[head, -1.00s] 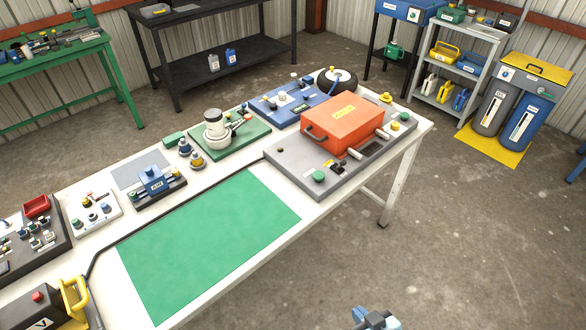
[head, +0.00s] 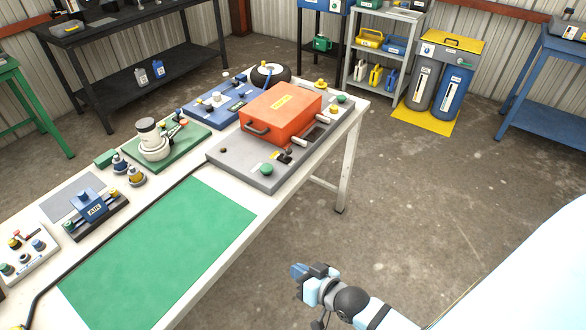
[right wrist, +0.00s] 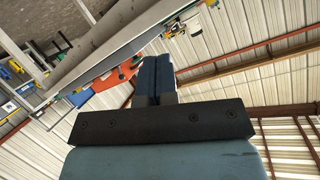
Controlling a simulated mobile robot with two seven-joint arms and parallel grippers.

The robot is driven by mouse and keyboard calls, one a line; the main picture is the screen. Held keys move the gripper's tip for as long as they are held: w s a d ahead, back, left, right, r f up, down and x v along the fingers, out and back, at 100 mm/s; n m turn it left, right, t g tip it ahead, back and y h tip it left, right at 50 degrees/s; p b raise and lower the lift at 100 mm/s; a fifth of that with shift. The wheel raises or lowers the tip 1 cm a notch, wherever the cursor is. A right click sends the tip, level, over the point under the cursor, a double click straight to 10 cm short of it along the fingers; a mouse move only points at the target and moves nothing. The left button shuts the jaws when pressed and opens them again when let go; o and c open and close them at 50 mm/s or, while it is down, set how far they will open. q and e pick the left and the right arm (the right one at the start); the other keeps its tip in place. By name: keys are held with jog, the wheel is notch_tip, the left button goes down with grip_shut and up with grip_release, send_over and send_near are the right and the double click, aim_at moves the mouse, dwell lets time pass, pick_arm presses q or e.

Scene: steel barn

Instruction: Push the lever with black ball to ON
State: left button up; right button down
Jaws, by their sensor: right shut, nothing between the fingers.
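A grey panel (head: 237,173) lies on the far part of the white table, with an orange box (head: 282,113) on it. A small dark lever-like part (head: 284,156) stands on the panel in front of the box, near a green knob (head: 267,169). It may be the black-ball lever; its ON marking is too small to read. My right gripper (head: 298,271) is shut and empty, over the floor to the right of the table, well apart from the panel. In the right wrist view its fingers (right wrist: 155,75) are together, with the orange box (right wrist: 112,77) beyond. My left gripper is out of view.
The white table (head: 262,205) carries a green mat (head: 160,250), a green board with a white device (head: 153,142), and a blue board (head: 215,105). A table leg (head: 344,185) stands at the far right end. The floor right of the table is clear.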

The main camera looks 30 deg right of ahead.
pick_arm(q)
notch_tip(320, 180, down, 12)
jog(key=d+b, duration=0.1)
jog(key=b, duration=1.2)
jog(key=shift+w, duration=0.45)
pick_arm(e)
jog(key=w+d+m+t+h, duration=0.5)
jog(key=w+d+m+t, duration=0.3)
jog(key=w+d+m, duration=0.9)
jog(key=shift+w+d+f+m, duration=0.25)
jog(key=shift+w+m, duration=0.25)
jog(key=shift+m, duration=0.7)
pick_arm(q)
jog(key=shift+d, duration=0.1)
pick_arm(e)
send_near(287, 154)
jog(key=x, duration=0.4)
jog(key=d+x, duration=0.1)
jog(key=x, duration=0.2)
jog(key=shift+r, duration=0.1)
